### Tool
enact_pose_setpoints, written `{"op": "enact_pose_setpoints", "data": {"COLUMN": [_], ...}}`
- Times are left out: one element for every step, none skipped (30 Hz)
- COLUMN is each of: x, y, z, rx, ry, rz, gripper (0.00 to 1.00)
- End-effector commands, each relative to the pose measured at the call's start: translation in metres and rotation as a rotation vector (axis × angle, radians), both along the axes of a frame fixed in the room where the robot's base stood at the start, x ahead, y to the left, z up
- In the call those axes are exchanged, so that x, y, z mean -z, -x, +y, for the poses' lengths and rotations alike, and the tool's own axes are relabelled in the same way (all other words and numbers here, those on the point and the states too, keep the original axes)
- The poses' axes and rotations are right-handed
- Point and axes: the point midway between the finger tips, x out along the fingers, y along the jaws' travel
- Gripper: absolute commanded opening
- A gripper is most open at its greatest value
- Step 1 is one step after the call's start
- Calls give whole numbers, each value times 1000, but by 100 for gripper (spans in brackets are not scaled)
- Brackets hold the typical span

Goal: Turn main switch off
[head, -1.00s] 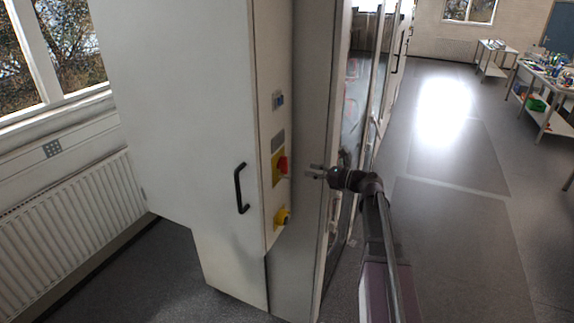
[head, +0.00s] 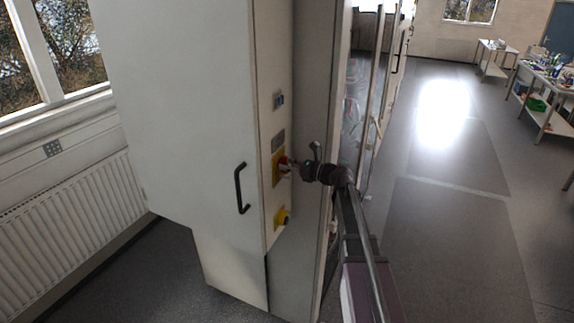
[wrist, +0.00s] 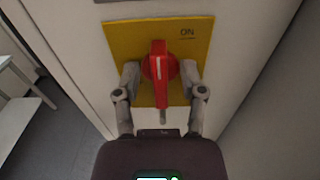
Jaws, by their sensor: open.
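The main switch is a red rotary handle (wrist: 159,68) on a yellow plate (wrist: 120,38). Its handle stands upright in the wrist view, and the plate reads "ON" at its upper right. In the head view the yellow plate (head: 276,168) is on the narrow side of the white cabinet, and the red handle is mostly hidden by my gripper. My gripper (wrist: 160,80) is open, with one finger on each side of the red handle. I cannot tell whether the fingers touch it. In the head view my gripper (head: 288,166) reaches the switch from the right.
A yellow-based knob (head: 283,217) sits below the switch and a small blue-fronted device (head: 279,100) above it. The cabinet door has a black handle (head: 240,188). A radiator (head: 75,215) stands at left. The floor (head: 450,230) at right is clear.

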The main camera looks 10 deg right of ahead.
Motion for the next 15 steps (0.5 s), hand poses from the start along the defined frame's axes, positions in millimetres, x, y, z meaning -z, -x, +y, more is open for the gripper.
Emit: {"op": "enact_pose_setpoints", "data": {"x": [0,0,0,0,0,0,0,0,0,0,0,0,0,0,0], "y": [0,0,0,0,0,0,0,0,0,0,0,0,0,0,0], "z": [0,0,0,0,0,0,0,0,0,0,0,0,0,0,0], "rx": [0,0,0,0,0,0,0,0,0,0,0,0,0,0,0], "ry": [0,0,0,0,0,0,0,0,0,0,0,0,0,0,0], "rz": [0,0,0,0,0,0,0,0,0,0,0,0,0,0,0], "gripper": [53,53,53,53,44,32,23,14,2,0,0,0,0,0,0]}}
